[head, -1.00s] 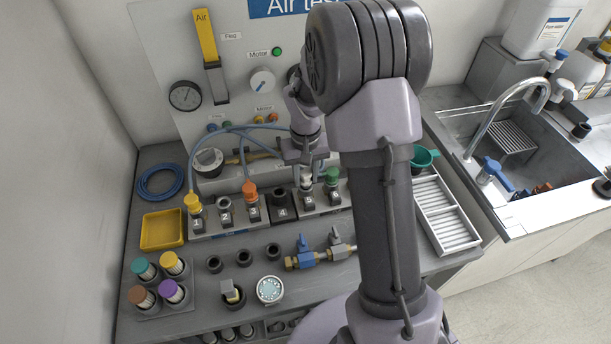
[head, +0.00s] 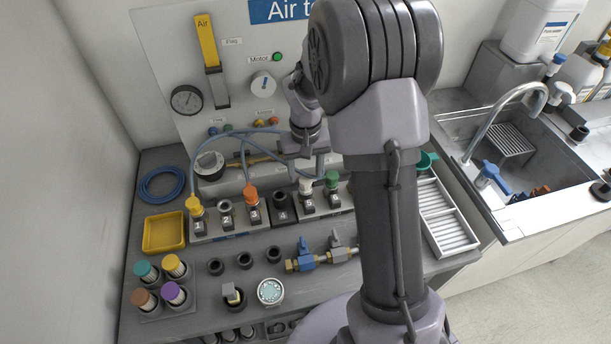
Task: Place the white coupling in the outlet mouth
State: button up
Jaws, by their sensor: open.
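The white coupling (head: 306,186) stands upright at the position numbered 5 in the row of numbered outlets on the bench. My gripper (head: 307,168) is open just above and behind it, and the coupling is not between closed fingers. The fingertips are small and partly hidden by my wrist, so the exact gap to the coupling is hard to tell. Outlet 4 (head: 281,200) shows a dark, open mouth to the left. A green coupling (head: 332,180) stands at position 6, close on the right. Whether the white coupling is fully seated cannot be told.
A yellow fitting (head: 194,206) and an orange one (head: 251,194) stand at outlets 1 and 3, with blue hoses arching behind. A yellow tray (head: 164,232) is at left, a sink (head: 540,150) at right.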

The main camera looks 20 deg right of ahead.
notch_tip(320, 180, up, 10)
jog(key=f+p, duration=0.1)
jog(key=p, duration=0.1)
notch_tip(320, 180, up, 8)
jog(key=r+t, duration=0.1)
jog(key=t, duration=0.1)
send_over(305, 181)
jog(key=s+a, duration=0.4)
jog(key=s+a+r+m+t+y, duration=0.1)
jog(key=s+a+r+t, duration=0.1)
jog(key=s, duration=0.7)
jog(key=s+a+r+m+t+y, duration=0.1)
jog(key=s+a+r, duration=0.3)
jog(key=s+a, duration=0.3)
jog(key=shift+s+a+t, duration=0.15)
jog(key=shift+s+t, duration=0.25)
jog(key=shift+s, duration=0.6)
notch_tip(305, 181, down, 4)
jog(key=b, duration=0.3)
jog(key=shift+r, duration=0.2)
